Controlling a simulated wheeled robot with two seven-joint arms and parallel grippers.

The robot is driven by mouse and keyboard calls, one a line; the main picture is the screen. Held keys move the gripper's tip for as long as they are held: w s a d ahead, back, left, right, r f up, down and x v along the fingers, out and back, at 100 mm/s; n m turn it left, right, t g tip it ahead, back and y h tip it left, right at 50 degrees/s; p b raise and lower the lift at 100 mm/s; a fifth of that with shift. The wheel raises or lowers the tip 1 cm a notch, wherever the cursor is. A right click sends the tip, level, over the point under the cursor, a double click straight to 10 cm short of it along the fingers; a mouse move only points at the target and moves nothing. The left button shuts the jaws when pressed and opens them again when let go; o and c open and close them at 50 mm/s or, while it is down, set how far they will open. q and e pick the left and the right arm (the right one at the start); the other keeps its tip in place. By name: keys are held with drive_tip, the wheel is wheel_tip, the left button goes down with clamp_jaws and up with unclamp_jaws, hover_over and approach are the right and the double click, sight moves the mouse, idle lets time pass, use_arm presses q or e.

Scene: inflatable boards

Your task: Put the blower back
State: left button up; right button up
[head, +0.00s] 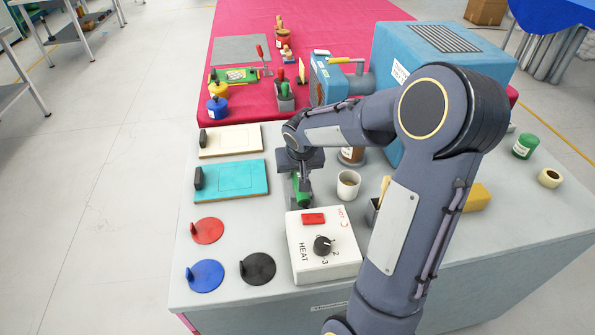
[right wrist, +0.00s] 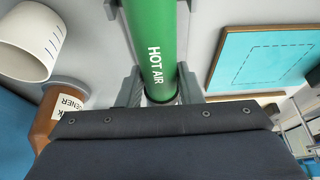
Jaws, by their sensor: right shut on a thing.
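The green blower (right wrist: 160,55), marked HOT AIR, lies between the fingers of my right gripper (right wrist: 160,92) in the right wrist view. The fingers are shut on its barrel, near a dark end. In the head view the blower (head: 303,190) shows as a small green piece below my right gripper (head: 303,178), just behind the white heat control box (head: 333,262) with a red switch and black dial. My gripper and wrist hide part of it. I cannot tell whether it touches the table or a holder. My left gripper is not in view.
A white cup (head: 348,184) and a brown container (head: 351,156) stand close right of the gripper. A teal board (head: 238,180) and a cream board (head: 232,140) lie left. Red (head: 208,231), blue (head: 205,276) and black (head: 258,268) discs lie at front left.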

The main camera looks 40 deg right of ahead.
drive_tip(key=o, duration=1.5)
drive_tip(key=shift+o, duration=0.2)
drive_tip(key=shift+r+p, duration=1.95)
drive_tip(key=shift+r, duration=1.1)
